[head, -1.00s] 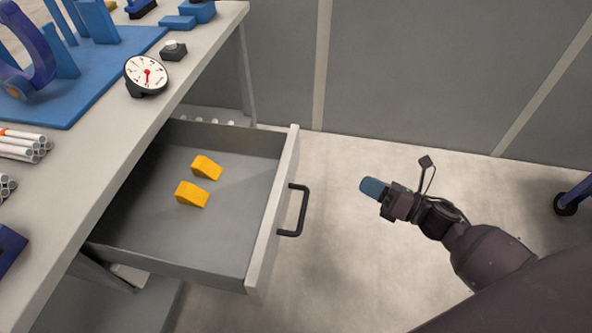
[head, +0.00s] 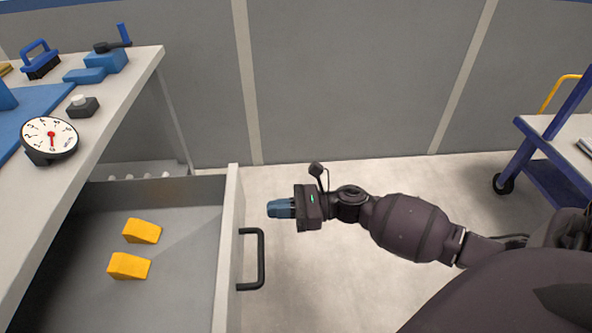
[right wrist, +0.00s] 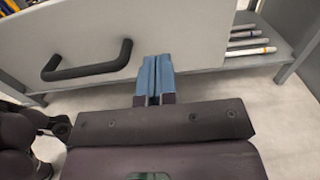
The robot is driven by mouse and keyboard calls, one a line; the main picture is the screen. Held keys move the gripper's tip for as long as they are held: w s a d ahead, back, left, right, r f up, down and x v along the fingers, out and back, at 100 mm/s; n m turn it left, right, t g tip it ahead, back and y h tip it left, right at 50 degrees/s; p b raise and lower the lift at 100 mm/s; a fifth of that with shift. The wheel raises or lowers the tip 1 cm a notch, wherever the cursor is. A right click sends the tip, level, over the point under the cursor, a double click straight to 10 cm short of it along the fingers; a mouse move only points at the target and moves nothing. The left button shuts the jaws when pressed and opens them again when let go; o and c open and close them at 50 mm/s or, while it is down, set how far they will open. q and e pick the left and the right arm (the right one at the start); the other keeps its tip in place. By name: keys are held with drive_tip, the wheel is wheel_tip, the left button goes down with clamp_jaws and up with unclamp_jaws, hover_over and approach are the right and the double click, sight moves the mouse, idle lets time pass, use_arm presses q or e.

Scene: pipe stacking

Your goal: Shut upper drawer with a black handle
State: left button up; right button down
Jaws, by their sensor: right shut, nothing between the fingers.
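The upper drawer (head: 231,262) stands pulled out from under the workbench in the head view. Its black handle (head: 261,259) is on the front panel. My right gripper (head: 270,209) is shut and empty, to the right of the drawer front and beyond the handle. In the right wrist view, the shut blue fingers (right wrist: 155,62) point at the light drawer front (right wrist: 150,25), to the right of the black handle (right wrist: 88,68). I cannot tell whether they touch the panel. My left gripper is not in view.
Two yellow wedges (head: 142,231) (head: 129,266) lie in the drawer. A dial gauge (head: 49,139) and blue items (head: 86,75) stand on the workbench (head: 105,120). A blue cart (head: 550,170) is at the far right. The floor (head: 320,290) right of the drawer is clear.

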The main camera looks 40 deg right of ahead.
sight(240, 212)
drive_tip(key=x, duration=0.4)
drive_tip(key=shift+w+a, duration=0.25)
drive_tip(key=shift+a, duration=0.1)
drive_tip(key=shift+w+a, duration=0.25)
drive_tip(key=shift+a, duration=0.1)
